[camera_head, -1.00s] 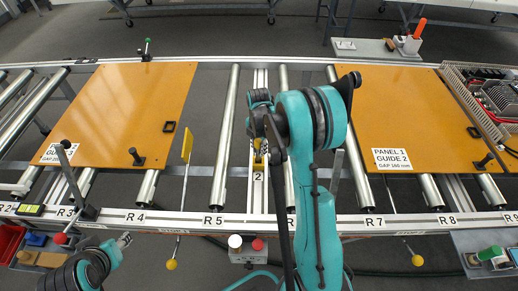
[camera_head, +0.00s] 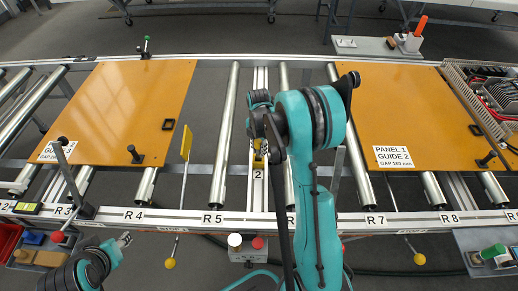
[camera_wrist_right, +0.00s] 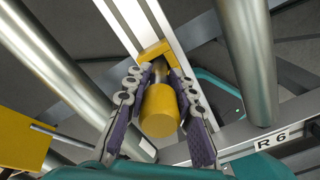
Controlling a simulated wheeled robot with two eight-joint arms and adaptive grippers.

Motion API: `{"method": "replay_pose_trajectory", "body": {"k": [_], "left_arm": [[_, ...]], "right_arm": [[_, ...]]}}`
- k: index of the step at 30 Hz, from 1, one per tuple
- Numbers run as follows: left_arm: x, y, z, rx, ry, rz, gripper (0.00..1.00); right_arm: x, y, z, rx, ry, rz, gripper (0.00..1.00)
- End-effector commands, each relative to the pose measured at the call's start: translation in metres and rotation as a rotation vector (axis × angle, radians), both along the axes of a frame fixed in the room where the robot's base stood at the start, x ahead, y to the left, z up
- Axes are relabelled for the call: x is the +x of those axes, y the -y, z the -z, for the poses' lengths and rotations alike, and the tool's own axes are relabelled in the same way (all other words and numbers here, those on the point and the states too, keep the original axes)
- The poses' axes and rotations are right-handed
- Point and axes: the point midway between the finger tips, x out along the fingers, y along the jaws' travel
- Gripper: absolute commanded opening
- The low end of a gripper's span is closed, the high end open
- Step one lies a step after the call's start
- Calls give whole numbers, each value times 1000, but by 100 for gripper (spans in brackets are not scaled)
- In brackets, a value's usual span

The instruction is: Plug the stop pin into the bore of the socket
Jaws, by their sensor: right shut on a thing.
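The stop pin has a thick yellow knob (camera_wrist_right: 159,112) and a grey metal shank (camera_wrist_right: 157,72) in the right wrist view. My right gripper (camera_wrist_right: 161,95) is shut on it, one finger on each side. A yellow bracket (camera_wrist_right: 154,51), seemingly the socket, sits on the light rail just beyond the shank. The bore is hidden, and I cannot tell whether the shank tip is inside it. In the head view my right gripper (camera_head: 266,150) is over the middle rail, largely covered by my arm. My left gripper (camera_head: 123,240) is at the lower left, away from the socket; its fingers are too small to judge.
Metal rollers (camera_head: 225,135) flank the middle rail. An orange panel (camera_head: 135,105) lies at left and another (camera_head: 405,115) at right. A yellow plate on a rod (camera_head: 186,142) stands left of the rail. The front rail (camera_head: 270,220) carries labels.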

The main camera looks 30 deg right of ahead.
Motion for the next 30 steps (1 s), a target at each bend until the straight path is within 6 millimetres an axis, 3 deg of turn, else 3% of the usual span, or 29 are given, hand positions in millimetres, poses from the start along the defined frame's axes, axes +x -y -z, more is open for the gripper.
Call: {"method": "replay_pose_trajectory", "body": {"k": [26, 27, 30], "left_arm": [[0, 0, 18, 0, 0, 0, 40], [0, 0, 18, 0, 0, 0, 40], [0, 0, 17, 0, 0, 0, 40]], "right_arm": [[0, 0, 23, 0, 0, 0, 0], [0, 0, 23, 0, 0, 0, 26], [0, 0, 22, 0, 0, 0, 49]]}}
